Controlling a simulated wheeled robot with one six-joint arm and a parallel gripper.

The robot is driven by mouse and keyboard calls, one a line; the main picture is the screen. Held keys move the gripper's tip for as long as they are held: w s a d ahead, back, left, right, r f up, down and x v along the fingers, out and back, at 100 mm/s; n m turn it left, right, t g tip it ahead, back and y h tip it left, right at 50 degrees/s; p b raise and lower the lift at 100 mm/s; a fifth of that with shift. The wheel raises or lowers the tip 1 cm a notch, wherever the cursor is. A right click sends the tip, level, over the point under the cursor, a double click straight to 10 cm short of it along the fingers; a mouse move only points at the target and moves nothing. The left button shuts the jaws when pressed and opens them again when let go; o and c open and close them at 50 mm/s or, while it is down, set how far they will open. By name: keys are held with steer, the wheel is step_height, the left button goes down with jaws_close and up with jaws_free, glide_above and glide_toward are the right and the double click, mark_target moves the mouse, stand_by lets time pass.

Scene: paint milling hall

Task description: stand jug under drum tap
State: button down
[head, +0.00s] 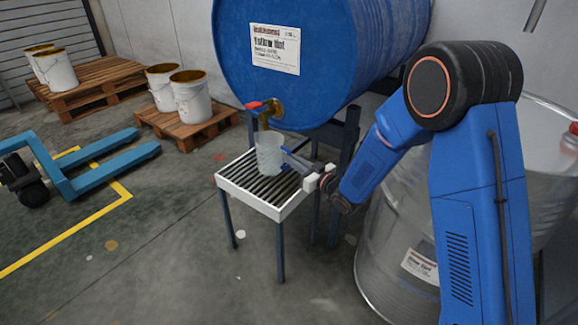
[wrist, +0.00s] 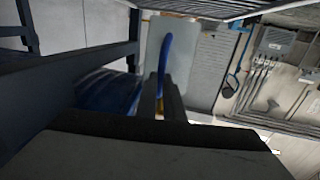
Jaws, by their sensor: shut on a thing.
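The clear jug (head: 269,155) is upright below the brass tap (head: 269,114) of the blue drum (head: 330,70). The tap has a red lever, and its outlet is just over the jug's mouth. The jug's base shows against the slatted stand (head: 230,183); I cannot tell whether it touches the slats. My gripper (head: 294,162) reaches in from the right and is shut on the jug's blue handle. In the wrist view the blue handle (wrist: 166,52) lies between my fingers, with the pale jug wall (wrist: 180,38) behind it.
A steel drum (head: 395,255) stands close at right, beside my arm. Dark posts (head: 347,145) of the drum's rack are behind my gripper. Pallets with white buckets (head: 191,98) and a blue pallet truck (head: 95,170) are at left. The floor at front left is clear.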

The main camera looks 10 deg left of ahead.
steer(key=shift+x, duration=1.2)
steer(key=shift+f, duration=1.7)
steer(key=c, duration=1.9)
jaws_free()
steer(key=shift+f, duration=0.1)
steer(key=shift+d, duration=0.1)
steer(key=v, duration=1.2)
steer(key=shift+s, duration=0.1)
